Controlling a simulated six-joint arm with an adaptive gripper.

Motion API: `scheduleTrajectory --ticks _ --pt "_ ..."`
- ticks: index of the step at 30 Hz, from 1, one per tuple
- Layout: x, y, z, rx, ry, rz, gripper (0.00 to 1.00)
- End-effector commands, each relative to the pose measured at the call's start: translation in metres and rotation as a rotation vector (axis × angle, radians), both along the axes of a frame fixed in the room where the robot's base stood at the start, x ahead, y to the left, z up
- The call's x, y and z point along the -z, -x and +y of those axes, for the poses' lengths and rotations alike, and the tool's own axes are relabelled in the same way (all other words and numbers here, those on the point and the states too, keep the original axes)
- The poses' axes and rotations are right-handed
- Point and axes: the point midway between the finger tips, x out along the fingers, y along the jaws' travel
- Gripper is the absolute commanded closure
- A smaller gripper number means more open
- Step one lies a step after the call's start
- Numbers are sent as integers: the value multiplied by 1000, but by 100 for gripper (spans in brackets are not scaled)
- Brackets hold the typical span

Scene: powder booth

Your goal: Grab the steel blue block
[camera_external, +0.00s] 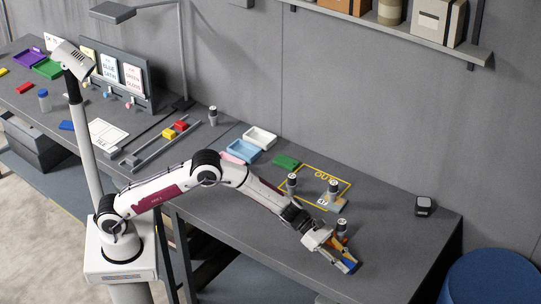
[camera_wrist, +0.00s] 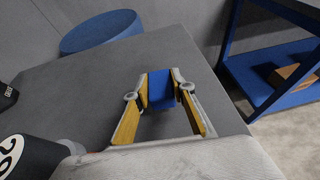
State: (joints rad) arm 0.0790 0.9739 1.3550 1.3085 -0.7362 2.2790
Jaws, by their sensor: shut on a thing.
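The steel blue block (camera_wrist: 161,88) sits between the fingertips of my gripper in the wrist view. My gripper (camera_wrist: 162,92) is shut on it, with a yellow-padded finger on each side. In the external view my gripper (camera_external: 345,262) is low over the near right part of the grey table, and a bit of the blue block (camera_external: 350,266) shows at its tips. I cannot tell whether the block touches the table.
A dark numbered canister (camera_external: 341,230) stands close beside my gripper. Two more (camera_external: 333,190) (camera_external: 292,184) stand by a yellow-outlined area (camera_external: 315,172). The table's right end is mostly clear.

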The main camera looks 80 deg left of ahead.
Motion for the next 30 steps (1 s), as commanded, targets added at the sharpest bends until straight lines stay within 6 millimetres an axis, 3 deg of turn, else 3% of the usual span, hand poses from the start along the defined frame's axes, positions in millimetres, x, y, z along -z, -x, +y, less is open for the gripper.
scheduleTrajectory --ticks 6,11,30 --pt "-26 0 0 0 0 -4 97" --pt "-24 11 14 -2 -1 2 97" --pt "-24 84 98 -3 0 0 97"
